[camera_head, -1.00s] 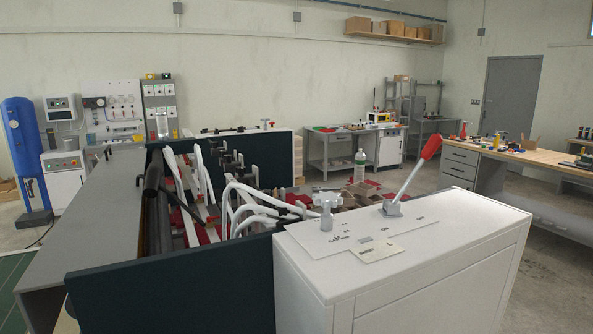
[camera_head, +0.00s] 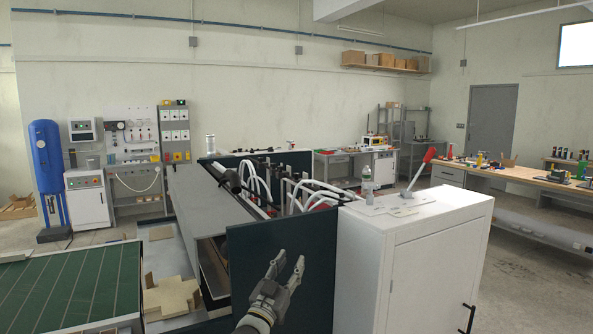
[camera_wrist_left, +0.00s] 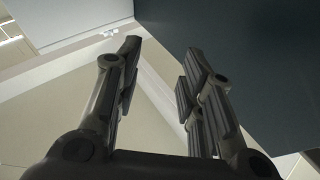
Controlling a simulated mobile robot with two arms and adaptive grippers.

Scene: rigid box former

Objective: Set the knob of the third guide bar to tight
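My left gripper (camera_head: 287,270) is open and empty in front of the machine's dark side panel (camera_head: 318,240) in the head view. In the left wrist view its two fingers (camera_wrist_left: 160,70) stand apart with nothing between them. The box former (camera_head: 285,190) lies behind that panel, with white curved tubes and dark bars. The guide bars (camera_head: 250,170) are small and far off, and I cannot single out the third one or read its knob. My right gripper is not in view.
A white cabinet (camera_head: 405,240) with a red-handled lever (camera_head: 420,168) and a clear bottle (camera_head: 367,184) stands to the right. A green conveyor (camera_head: 75,285) and cardboard pieces (camera_head: 172,298) lie at the left front. A workbench (camera_head: 515,174) stands further right.

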